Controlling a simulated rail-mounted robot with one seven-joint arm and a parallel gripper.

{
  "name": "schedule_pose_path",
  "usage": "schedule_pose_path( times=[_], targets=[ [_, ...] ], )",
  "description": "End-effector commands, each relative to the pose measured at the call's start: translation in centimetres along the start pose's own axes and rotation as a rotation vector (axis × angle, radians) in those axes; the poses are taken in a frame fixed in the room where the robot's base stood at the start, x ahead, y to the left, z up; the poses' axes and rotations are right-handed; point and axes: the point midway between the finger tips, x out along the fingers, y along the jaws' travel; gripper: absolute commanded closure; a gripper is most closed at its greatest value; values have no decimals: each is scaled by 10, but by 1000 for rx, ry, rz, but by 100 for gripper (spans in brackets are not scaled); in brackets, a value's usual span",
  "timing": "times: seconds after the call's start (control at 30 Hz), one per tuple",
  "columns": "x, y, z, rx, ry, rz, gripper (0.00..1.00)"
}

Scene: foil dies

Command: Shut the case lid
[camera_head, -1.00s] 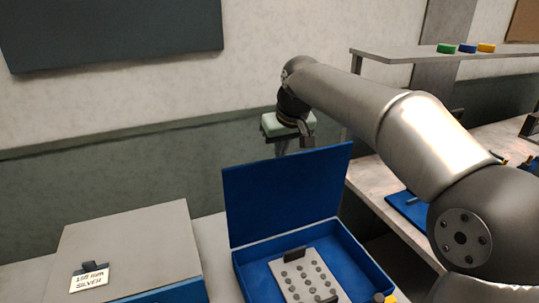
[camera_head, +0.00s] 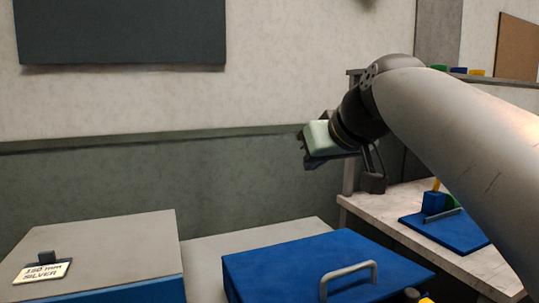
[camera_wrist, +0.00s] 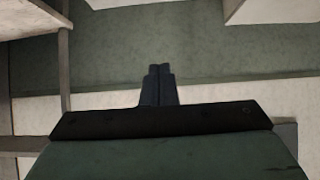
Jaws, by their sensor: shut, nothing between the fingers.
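The blue case (camera_head: 300,262) stands on the bench at the lower middle of the head view. Its lid is down and lies flat over the case, with a grey handle (camera_head: 348,278) at its front. Whatever is inside is hidden under the lid. My gripper (camera_head: 305,147) is above and behind the case, clear of it, in front of the wall. In the wrist view its two dark fingers (camera_wrist: 158,85) are together with nothing between them.
A grey-topped box (camera_head: 110,245) with a "150 mm SILVER" label (camera_head: 42,272) stands at the left. A side bench (camera_head: 440,250) at the right holds a blue plate (camera_head: 445,231) with a blue block. Bare bench (camera_head: 245,242) shows behind the case.

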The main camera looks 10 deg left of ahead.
Motion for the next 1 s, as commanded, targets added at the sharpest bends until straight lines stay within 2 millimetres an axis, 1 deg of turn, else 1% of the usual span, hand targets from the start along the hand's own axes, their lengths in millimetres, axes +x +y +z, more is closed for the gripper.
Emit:
schedule_pose_path(
  times=[0.03, 0.27, 0.5, 0.87, 1.0],
  targets=[
    [2, 2, 12, 3, 17, 3, 100],
    [-6, 4, 23, 6, 65, 7, 100],
    [-9, 4, 24, 6, 81, 7, 100],
    [-10, 5, 24, 6, 81, 8, 100],
    [-16, 4, 24, 6, 82, 8, 100]
  ],
)
